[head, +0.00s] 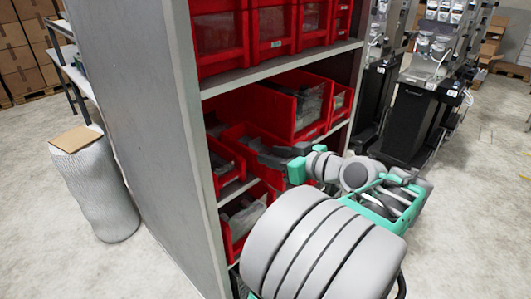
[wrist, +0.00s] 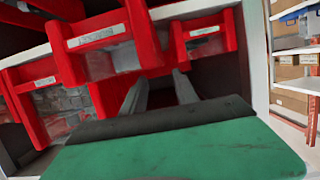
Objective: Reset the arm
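My gripper (head: 262,153) reaches into the front of a shelf of red bins in the head view, at the end of my grey and teal arm. In the wrist view my gripper (wrist: 160,85) shows two grey fingers standing apart, with nothing visible between them. The fingers point toward the red bins, close to their fronts. Whether they touch a bin cannot be told. The arm is bent and stretched low along the shelf front.
A tall grey shelf unit (head: 140,110) holds red bins (head: 220,38) on several levels. Black dispenser stands (head: 420,120) stand at the right. Clear floor (head: 475,200) lies at the right.

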